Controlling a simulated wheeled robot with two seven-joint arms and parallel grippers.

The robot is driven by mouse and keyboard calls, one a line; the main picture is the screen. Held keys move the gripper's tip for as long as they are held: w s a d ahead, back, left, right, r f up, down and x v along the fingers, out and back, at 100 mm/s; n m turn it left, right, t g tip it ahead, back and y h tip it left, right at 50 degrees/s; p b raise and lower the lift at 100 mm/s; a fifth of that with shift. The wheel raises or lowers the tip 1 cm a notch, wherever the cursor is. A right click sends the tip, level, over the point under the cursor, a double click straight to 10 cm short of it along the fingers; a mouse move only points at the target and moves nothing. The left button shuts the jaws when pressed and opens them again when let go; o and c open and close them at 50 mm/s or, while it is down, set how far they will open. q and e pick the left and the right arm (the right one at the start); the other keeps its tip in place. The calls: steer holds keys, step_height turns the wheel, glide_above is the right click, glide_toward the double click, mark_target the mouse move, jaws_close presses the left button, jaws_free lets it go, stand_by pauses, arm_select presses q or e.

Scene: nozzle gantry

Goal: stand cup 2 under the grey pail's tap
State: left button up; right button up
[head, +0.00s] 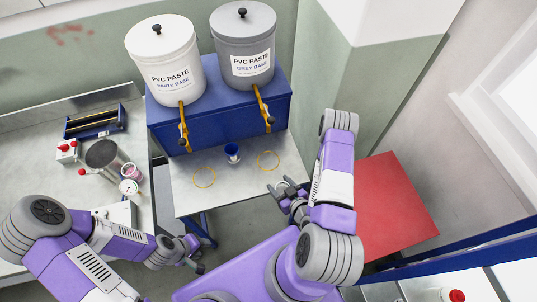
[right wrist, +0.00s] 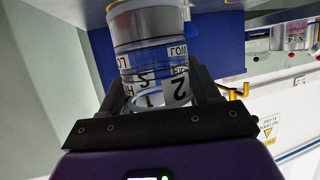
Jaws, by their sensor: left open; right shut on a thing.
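In the head view my right gripper (head: 284,190) is at the table's front right edge, with the cup mostly hidden there. Whether the cup touches the table is unclear. The grey pail (head: 245,45) stands on a blue box, and its yellow tap (head: 263,105) hangs over the front. A yellow ring (head: 268,151) lies on the table below that tap, left of and beyond my right gripper. My left gripper (head: 194,259) is open and empty, low at left.
A small blue cup (head: 232,153) stands between that ring and a second ring (head: 204,186). The white pail (head: 165,60) with its own tap (head: 183,125) is to the left on the blue box (head: 218,113). A red surface (head: 390,210) is at right. A side bench (head: 30,135) holds tins.

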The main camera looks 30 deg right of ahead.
steer(key=shift+s+r, duration=0.35)
steer(key=shift+s, duration=0.05)
steer(key=w+d+b, duration=0.2)
steer(key=w+b, duration=0.7)
steer(key=b, duration=0.1)
steer(key=w+d+b, duration=0.3)
steer(key=w+b, duration=0.7)
steer(key=b, duration=0.1)
steer(key=f, duration=0.3)
steer(key=f+b, duration=0.1)
steer(key=f, duration=0.3)
steer(key=shift+s+a, duration=0.1)
steer(key=shift+a, duration=0.1)
steer(key=shift+w+d, duration=0.1)
steer(key=shift+w, duration=0.15)
